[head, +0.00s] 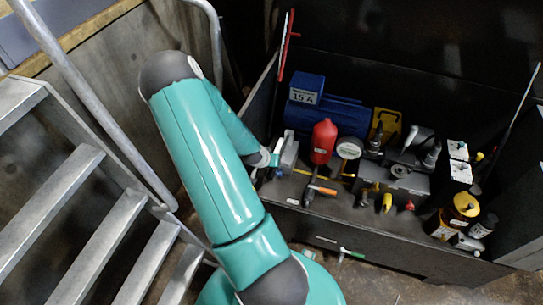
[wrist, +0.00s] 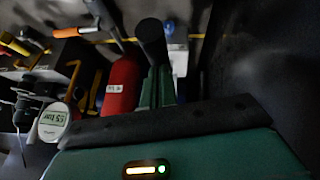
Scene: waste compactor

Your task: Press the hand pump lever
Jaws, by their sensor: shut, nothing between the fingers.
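My gripper (head: 274,160) is at the left end of the open dark box, left of a red cylinder (head: 323,142). In the wrist view its narrow teal fingers (wrist: 160,88) lie close together, shut and empty. A dark round-ended bar (wrist: 152,40) appears at their tips; I cannot tell whether it is the hand pump lever or whether they touch. A pale grey upright part (head: 289,152) stands right beside my gripper in the head view. My arm hides part of this area. The red cylinder also shows in the wrist view (wrist: 122,84).
The box wall (head: 261,92) rises close to my gripper. A blue 15 A unit (head: 307,89), a round gauge (head: 349,148), an orange-handled tool (head: 322,190) and several bottles crowd the box. Metal stairs (head: 85,165) and a rail (head: 95,105) stand at left.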

